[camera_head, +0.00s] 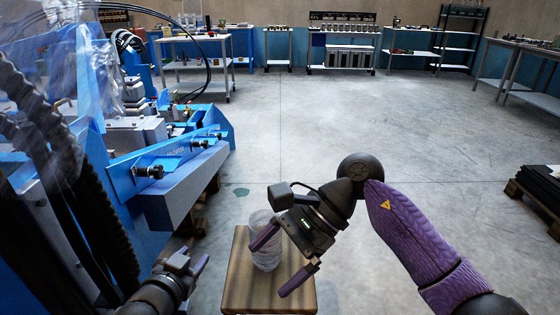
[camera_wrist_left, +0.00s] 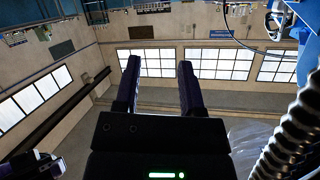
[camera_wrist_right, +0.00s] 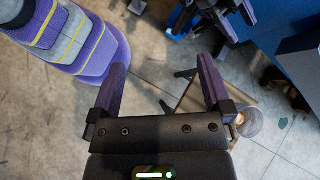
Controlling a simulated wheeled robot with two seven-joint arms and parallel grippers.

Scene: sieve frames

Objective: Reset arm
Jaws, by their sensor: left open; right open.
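A stack of clear, round sieve-like frames (camera_head: 267,258) stands on a small wooden stool (camera_head: 240,290) low in the middle of the head view. The right wrist view shows a round clear piece (camera_wrist_right: 249,122) beside the right-hand finger, outside the jaws. My right gripper (camera_head: 267,270) is open and empty, its purple fingers overlapping the stack and stool in the head view. I cannot tell whether it touches them. My left gripper (camera_head: 192,262) is at the bottom left, left of the stool. The left wrist view shows its fingers (camera_wrist_left: 158,65) apart with nothing between them.
A large blue machine (camera_head: 165,165) with black hoses fills the left side, close to my left arm. Workbenches and shelves (camera_head: 342,45) line the back wall. A pallet (camera_head: 535,200) is at the right edge. The middle floor (camera_head: 330,120) is clear.

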